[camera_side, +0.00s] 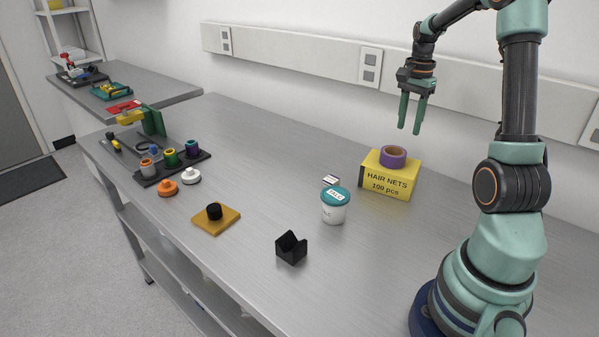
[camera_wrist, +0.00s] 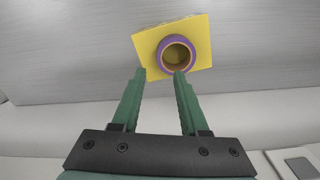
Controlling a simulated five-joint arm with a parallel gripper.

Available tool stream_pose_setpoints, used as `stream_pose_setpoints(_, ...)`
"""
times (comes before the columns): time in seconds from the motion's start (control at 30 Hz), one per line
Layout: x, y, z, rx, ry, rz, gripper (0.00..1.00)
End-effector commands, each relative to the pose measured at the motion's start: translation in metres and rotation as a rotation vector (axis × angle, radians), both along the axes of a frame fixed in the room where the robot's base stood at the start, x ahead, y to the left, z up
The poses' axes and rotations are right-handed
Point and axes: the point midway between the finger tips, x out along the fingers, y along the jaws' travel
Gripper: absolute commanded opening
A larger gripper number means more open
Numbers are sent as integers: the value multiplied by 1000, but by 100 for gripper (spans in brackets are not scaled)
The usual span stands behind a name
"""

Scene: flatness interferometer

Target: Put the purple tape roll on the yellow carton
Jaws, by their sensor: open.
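The purple tape roll (camera_side: 393,156) lies flat on top of the yellow carton (camera_side: 389,183), which is printed "HAIR NETS 100 pcs". In the wrist view the roll (camera_wrist: 176,54) rests within the carton's top face (camera_wrist: 201,40), toward the edge nearer my fingers, with its tan core facing up. My gripper (camera_side: 411,130) is in the air above the roll and slightly to its right in the side view, apart from it. Its green fingers (camera_wrist: 158,75) are open with nothing between them, and no contact with the roll shows.
A black V-block (camera_side: 291,248) and a tan plate with a black knob (camera_side: 216,219) are nearer the front. A rack of coloured pieces (camera_side: 171,167) sits farther left.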

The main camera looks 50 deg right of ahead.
Motion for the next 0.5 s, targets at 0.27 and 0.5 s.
stream_pose_setpoints(0.27,6,12,24,-12,-11,56,44)
stream_pose_setpoints(0.5,37,107,59,-113,-100,512,44)
